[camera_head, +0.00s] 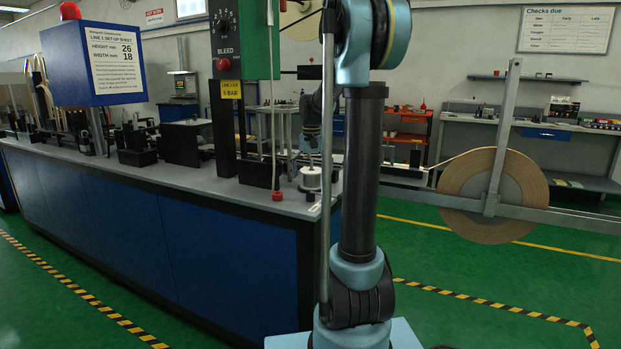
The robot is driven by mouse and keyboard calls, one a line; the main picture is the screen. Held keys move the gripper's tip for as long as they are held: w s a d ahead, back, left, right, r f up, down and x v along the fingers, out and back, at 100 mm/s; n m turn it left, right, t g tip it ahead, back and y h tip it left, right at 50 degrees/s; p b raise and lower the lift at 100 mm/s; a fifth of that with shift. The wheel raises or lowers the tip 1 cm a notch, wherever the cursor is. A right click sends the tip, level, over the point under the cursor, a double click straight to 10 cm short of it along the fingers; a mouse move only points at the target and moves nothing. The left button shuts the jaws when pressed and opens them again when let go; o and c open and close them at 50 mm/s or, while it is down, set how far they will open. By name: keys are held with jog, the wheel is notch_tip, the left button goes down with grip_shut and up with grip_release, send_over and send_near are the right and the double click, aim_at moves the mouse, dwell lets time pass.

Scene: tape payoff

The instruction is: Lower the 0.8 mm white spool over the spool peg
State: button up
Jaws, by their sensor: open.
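A small white spool (311,177) is at the near right end of the grey bench top, low over a dark base. A thin upright shows just above its middle; I cannot tell if this is the spool peg. My gripper (311,154) points down just above the spool, small and dark in this view. It is open, but its fingertips are hard to make out. I cannot tell whether the fingers touch the spool. The 0.8 mm marking is not readable.
A large tan tape reel (462,190) hangs on a grey frame at right. The blue-sided bench (120,215) extends left. Green floor is clear in front.

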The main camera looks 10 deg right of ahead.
jog(key=shift+r, duration=0.15)
notch_tip(320, 180, up, 12)
jog(key=shift+w+f, duration=0.1)
jog(key=shift+f, duration=0.1)
dwell(0.7)
jog(key=shift+n+t, duration=0.5)
jog(key=shift+n, duration=0.4)
jog(key=s+f, duration=0.3)
jog(key=s, duration=0.3)
jog(key=s+f, duration=0.3)
jog(key=s, duration=0.3)
jog(key=s+f, duration=0.3)
jog(key=s, duration=0.4)
jog(key=s+f+n+t, duration=0.1)
jog(key=s+f+n, duration=0.1)
jog(key=s+f, duration=1.3)
notch_tip(320, 180, down, 2)
jog(key=shift+s+f, duration=0.15)
jog(key=shift+s, duration=0.15)
